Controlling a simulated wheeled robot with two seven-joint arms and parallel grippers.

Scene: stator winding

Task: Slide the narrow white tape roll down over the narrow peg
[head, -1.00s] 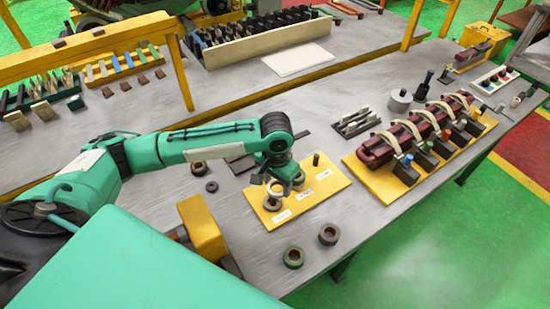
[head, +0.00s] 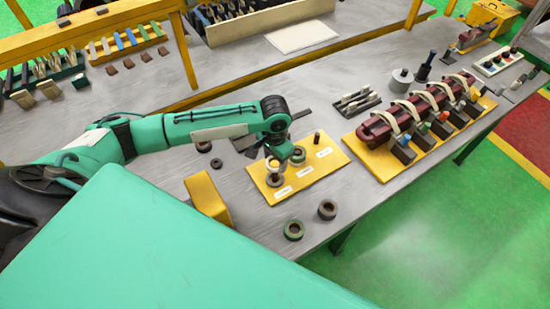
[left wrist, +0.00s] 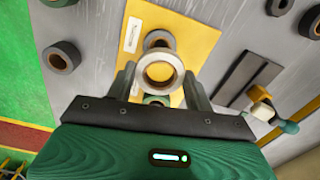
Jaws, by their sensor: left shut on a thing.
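The white tape roll (left wrist: 160,72) is gripped between the two fingers of my left gripper (left wrist: 160,84), with its hole facing the wrist camera. In the head view my left gripper (head: 275,159) holds the white roll above the yellow peg board (head: 333,157), near its left end. A grey roll (head: 275,180) sits on the board just below the held roll. A greenish roll (head: 298,156) sits at the middle position. A dark bare peg (head: 317,137) stands upright at the right end. Whether a peg stands inside the held roll's hole is unclear. My right gripper is not in view.
Two loose rolls, one green (head: 293,230) and one dark (head: 327,210), lie in front of the board. A yellow block (head: 208,197) stands to its left. A fixture with a dark red coil (head: 420,112) stands to the right, with clear table between.

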